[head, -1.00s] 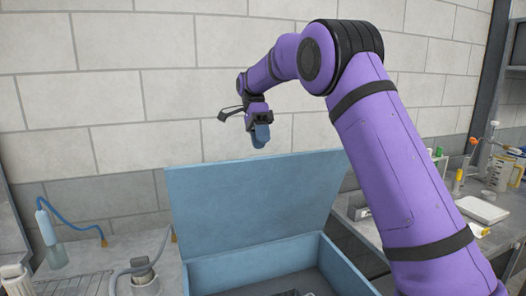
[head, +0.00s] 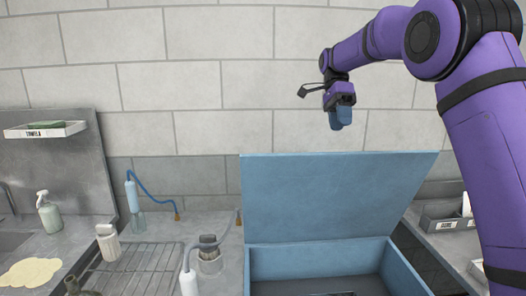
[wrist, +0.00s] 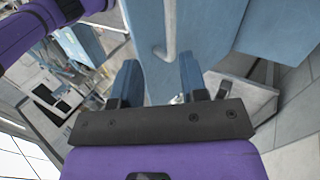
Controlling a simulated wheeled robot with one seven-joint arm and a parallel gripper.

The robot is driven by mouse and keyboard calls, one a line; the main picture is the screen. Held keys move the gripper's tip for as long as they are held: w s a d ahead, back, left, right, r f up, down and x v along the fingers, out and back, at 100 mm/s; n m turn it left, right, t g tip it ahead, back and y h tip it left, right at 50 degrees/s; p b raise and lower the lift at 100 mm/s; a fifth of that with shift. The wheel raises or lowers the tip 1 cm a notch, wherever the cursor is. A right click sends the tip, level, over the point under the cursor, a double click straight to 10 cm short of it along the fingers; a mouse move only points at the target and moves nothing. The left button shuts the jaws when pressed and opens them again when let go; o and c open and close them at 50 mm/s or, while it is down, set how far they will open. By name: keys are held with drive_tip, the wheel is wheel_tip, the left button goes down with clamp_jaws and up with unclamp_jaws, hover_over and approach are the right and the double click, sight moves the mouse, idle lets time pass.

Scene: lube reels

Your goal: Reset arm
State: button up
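My arm is purple with black bands and reaches in from the right of the head view. My gripper (head: 340,118) hangs in the air, pointing down, above the raised lid of a blue box (head: 335,200). In the wrist view my gripper (wrist: 158,85) has its two blue fingers spread apart, with a clear gap between them. Nothing is held between the fingers. Blue panels, apparently of the box, show beyond the fingers in the wrist view.
The open blue box stands on the counter, its lid upright near the wall. To its left are a wire rack (head: 135,268), a hose with a light blue handle (head: 132,192) and a spray bottle (head: 48,215). A grey bin (head: 445,217) stands right. The air around my gripper is clear.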

drive_tip(key=s+d+r+n+t, duration=0.2)
drive_tip(key=s+r+n+t, duration=0.15)
drive_tip(key=s, duration=0.65)
drive_tip(key=s+d+r+n+t, duration=0.2)
drive_tip(key=s+n, duration=0.3)
drive_tip(key=s, duration=0.5)
drive_tip(key=s+f+n+t, duration=0.3)
drive_tip(key=s+f+n, duration=0.1)
drive_tip(key=s, duration=0.5)
drive_tip(key=s+d+f+n+t, duration=0.1)
drive_tip(key=s+f+n+t, duration=0.2)
drive_tip(key=s, duration=0.6)
wheel_tip(320, 180, down, 3)
drive_tip(key=shift+s+d+r+n, duration=0.2)
drive_tip(key=shift+s+d+n, duration=0.05)
drive_tip(key=shift+n, duration=0.5)
